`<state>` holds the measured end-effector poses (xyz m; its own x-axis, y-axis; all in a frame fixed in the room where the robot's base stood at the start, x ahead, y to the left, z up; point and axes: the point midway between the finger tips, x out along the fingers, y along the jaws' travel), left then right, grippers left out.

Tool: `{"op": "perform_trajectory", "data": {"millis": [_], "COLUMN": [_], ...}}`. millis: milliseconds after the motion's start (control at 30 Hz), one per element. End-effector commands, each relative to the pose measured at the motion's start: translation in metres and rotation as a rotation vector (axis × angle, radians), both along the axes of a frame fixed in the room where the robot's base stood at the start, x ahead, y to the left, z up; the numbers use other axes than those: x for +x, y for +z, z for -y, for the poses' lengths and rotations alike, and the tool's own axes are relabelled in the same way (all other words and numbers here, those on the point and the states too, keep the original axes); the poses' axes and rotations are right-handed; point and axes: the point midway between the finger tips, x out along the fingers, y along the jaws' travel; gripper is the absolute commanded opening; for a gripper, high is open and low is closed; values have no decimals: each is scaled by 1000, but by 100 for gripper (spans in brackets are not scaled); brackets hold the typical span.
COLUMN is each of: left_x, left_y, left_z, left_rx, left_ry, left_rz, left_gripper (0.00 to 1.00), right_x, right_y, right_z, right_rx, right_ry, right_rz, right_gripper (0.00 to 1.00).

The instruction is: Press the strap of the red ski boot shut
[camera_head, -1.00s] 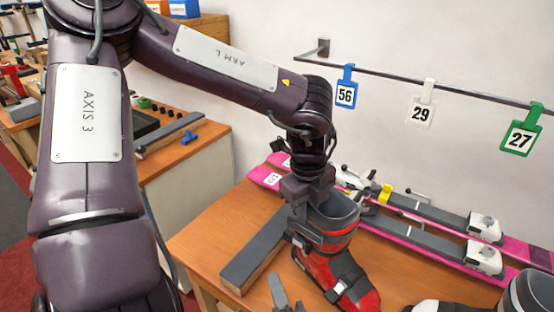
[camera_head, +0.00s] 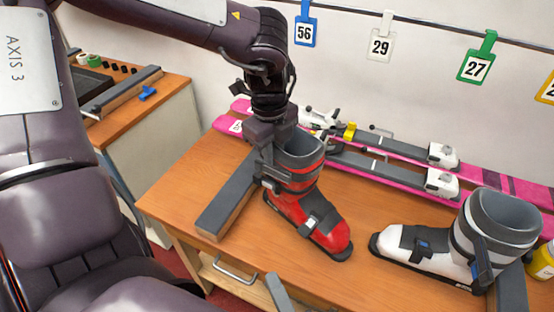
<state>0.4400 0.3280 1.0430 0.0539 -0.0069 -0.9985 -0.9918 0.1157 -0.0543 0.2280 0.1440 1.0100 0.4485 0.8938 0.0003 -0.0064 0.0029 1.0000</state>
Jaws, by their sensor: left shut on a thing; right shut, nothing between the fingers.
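The red ski boot (camera_head: 330,238) stands upright on the wooden bench, toe toward the lower right, with a grey cuff (camera_head: 303,150) above its red shell. A dark strap with a pale buckle (camera_head: 313,222) crosses its instep, and another dark fastening (camera_head: 270,186) shows low on the cuff's left side. My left gripper (camera_head: 268,168) comes down from above and is shut on the boot at the cuff's left edge; its fingertips are partly hidden, so the exact part held is unclear. My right gripper (camera_head: 278,292) shows only as a grey tip at the bottom edge, shut and empty, apart from the boot.
A white ski boot (camera_head: 405,243) with a grey cuff stands at the right. Pink skis (camera_head: 390,190) with bindings lie along the back. A long grey-topped block (camera_head: 228,205) lies left of the red boot. Numbered tags hang from a wall rail. Bare bench (camera_head: 370,285) lies in front.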

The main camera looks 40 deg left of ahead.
Motion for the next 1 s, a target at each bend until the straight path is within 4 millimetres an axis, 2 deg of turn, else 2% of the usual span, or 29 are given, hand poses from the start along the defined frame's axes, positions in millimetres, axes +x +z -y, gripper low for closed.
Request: {"op": "perform_trajectory", "data": {"millis": [133,167,300,367,700,767,1000], "left_x": [1,1,1,1,0,1,-1], "left_y": [1,1,1,1,4,11,52], "left_z": [1,1,0,0,0,0,0], "left_rx": [-1,-1,-1,-1,1,1,1], "left_ry": [-1,-1,-1,0,0,0,-1], "left_rz": [4,4,3,2,2,4,7], "left_gripper": [0,17,35,41,41,41,41], "right_x": [0,0,0,0,0,0,0], "right_y": [0,0,0,0,-1,-2,-9], "right_z": [0,0,0,0,0,0,-1], "right_rx": [0,0,0,0,0,0,0], "right_ry": [0,0,0,0,0,0,0], "right_rz": [0,0,0,0,0,0,0], "right_gripper": [0,0,0,0,0,0,0]}}
